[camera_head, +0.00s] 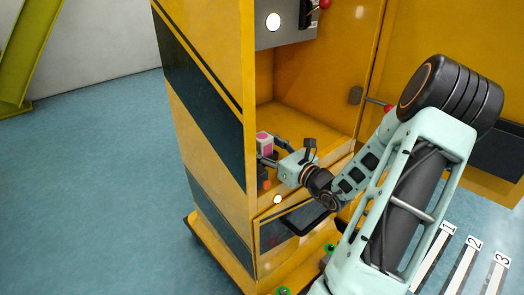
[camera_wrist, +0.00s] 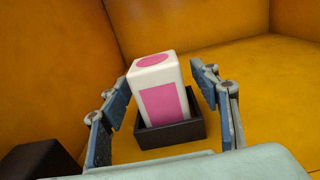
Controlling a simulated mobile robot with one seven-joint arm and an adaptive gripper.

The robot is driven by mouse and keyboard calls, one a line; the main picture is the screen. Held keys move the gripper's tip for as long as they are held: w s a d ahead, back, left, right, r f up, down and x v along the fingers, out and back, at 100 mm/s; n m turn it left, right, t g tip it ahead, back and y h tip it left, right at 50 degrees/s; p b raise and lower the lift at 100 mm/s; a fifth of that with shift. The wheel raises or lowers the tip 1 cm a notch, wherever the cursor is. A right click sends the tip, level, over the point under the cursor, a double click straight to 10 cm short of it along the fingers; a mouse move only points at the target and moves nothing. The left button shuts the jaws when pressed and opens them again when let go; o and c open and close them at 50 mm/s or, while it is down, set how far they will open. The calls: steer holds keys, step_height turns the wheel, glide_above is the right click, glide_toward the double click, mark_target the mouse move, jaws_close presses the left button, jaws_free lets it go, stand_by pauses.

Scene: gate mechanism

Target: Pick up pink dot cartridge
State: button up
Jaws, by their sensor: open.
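The pink dot cartridge (camera_wrist: 160,92) is a white block with a pink dot on top and a pink square on its side. It stands upright in a dark square holder (camera_wrist: 175,134) on the yellow floor of the cabinet compartment. In the wrist view, my gripper (camera_wrist: 160,90) is open, with one finger on each side of the cartridge and a visible gap on both sides. In the head view, the cartridge (camera_head: 264,142) shows just left of my gripper (camera_head: 268,155), partly hidden by it.
A second dark block (camera_wrist: 40,162) sits at the lower left of the wrist view. Yellow compartment walls (camera_wrist: 200,22) enclose the back and sides. In the head view, the yellow cabinet (camera_head: 215,130) has a drawer with a dark handle (camera_head: 305,222) below and an open door (camera_head: 440,60) at right.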

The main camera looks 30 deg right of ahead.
steer(key=shift+c, duration=0.4)
steer(key=c, duration=1.3)
steer(key=shift+r, duration=0.15)
steer(key=shift+c, duration=0.2)
step_height(320, 180, up, 10)
steer(key=p, duration=0.4)
